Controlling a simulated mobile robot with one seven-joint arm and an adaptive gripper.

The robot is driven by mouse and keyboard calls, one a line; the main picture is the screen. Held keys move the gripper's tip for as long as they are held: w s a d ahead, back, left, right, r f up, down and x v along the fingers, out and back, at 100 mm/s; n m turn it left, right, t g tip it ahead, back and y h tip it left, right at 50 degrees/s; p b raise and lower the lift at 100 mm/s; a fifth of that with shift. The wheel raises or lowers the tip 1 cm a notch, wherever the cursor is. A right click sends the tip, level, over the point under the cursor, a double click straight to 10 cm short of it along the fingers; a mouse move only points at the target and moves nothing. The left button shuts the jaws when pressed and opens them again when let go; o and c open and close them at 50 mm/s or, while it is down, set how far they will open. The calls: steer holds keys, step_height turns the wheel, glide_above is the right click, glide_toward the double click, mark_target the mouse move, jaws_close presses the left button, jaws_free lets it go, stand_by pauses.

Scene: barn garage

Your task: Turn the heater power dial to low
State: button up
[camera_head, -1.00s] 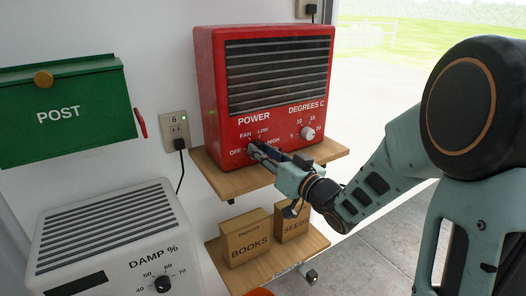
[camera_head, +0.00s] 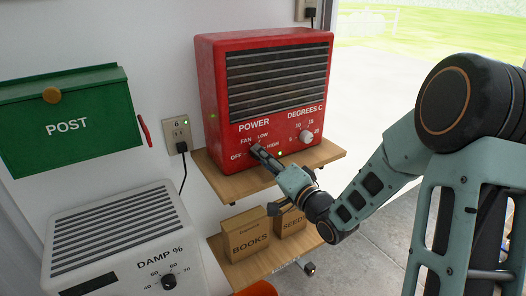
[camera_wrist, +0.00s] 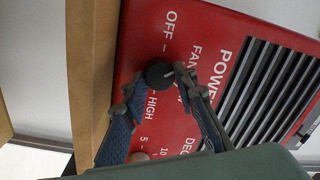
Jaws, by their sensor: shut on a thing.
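The red heater (camera_head: 222,135) stands on the upper wooden shelf, its front facing me. Its black power dial (camera_wrist: 159,73) shows in the wrist view between the fingertips of my gripper (camera_wrist: 154,82). My gripper is shut on the dial; it also shows at the heater's lower left front in the head view (camera_head: 256,149), where it hides the dial. A short pale mark shows on the dial in the wrist view, but I cannot tell exactly which label it points at. OFF, FAN and HIGH are readable there; LOW is hidden by a finger but shows in the head view (camera_head: 263,135).
A white temperature dial (camera_head: 306,137) sits on the heater to the right of my gripper. The upper shelf (camera_head: 322,155) has a bare right end. Cardboard boxes (camera_head: 246,239) stand on the shelf below. A white dehumidifier (camera_head: 125,232) and a green post box (camera_head: 70,120) are at left.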

steer(key=m+p, duration=0.4)
steer(key=m, duration=0.4)
steer(key=shift+t, duration=0.3)
steer(key=m+p, duration=0.3)
steer(key=m, duration=0.3)
steer(key=shift+f+h+p, duration=0.1)
steer(key=shift+h+p, duration=0.2)
steer(key=shift+p, duration=0.05)
steer(key=shift+m, duration=0.3)
steer(key=o, duration=1.2)
steer(key=shift+c, duration=0.2)
steer(key=shift+a, duration=0.1)
steer(key=shift+s, duration=0.15)
steer(key=v, duration=0.7)
steer(key=shift+s, duration=0.2)
steer(key=shift+f, duration=0.1)
